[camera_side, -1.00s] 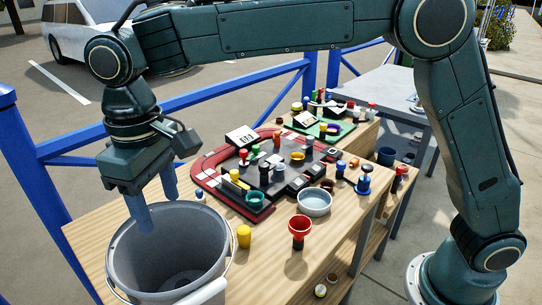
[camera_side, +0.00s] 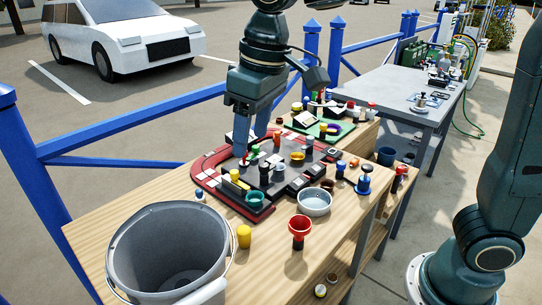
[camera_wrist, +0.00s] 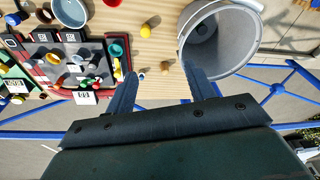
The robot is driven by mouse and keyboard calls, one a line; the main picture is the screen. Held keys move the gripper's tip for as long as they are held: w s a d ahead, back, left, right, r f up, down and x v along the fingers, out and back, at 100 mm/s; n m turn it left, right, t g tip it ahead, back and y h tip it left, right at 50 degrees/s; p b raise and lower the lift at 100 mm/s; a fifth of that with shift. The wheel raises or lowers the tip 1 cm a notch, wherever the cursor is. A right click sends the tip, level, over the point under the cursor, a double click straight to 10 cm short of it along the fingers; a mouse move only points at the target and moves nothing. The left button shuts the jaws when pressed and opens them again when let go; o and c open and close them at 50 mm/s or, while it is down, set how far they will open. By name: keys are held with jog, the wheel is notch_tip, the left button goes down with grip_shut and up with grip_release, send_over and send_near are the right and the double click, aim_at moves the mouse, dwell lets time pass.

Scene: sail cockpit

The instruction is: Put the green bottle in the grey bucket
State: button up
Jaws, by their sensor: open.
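The grey bucket (camera_side: 125,250) stands at the near left end of the wooden table, its mouth facing up; it also shows in the wrist view (camera_wrist: 238,55). A small green item (camera_side: 254,150), perhaps the green bottle, shows on the dark tray close to my fingers; it is too small and partly hidden to be sure. My gripper (camera_side: 252,142) points down over the far left part of the tray, fingers apart and nothing visible between them. In the wrist view my gripper (camera_wrist: 160,76) is also open and empty.
The red-edged dark tray (camera_side: 232,203) holds several small bottles and cups. A blue railing (camera_side: 110,130) runs behind the table.

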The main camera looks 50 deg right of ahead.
jog(key=s+d+f+m+t, duration=0.1)
jog(key=s+d+f+t, duration=0.1)
jog(key=s+d, duration=0.6)
jog(key=s+d+f+m+t, duration=0.1)
jog(key=s+d+f+m, duration=0.1)
jog(key=s+d, duration=0.6)
jog(key=shift+s+f+t+h, duration=0.35)
jog(key=shift+s+t+h, duration=0.05)
jog(key=shift+s, duration=0.4)
jog(key=shift+o, duration=0.3)
jog(key=shift+d, duration=0.1)
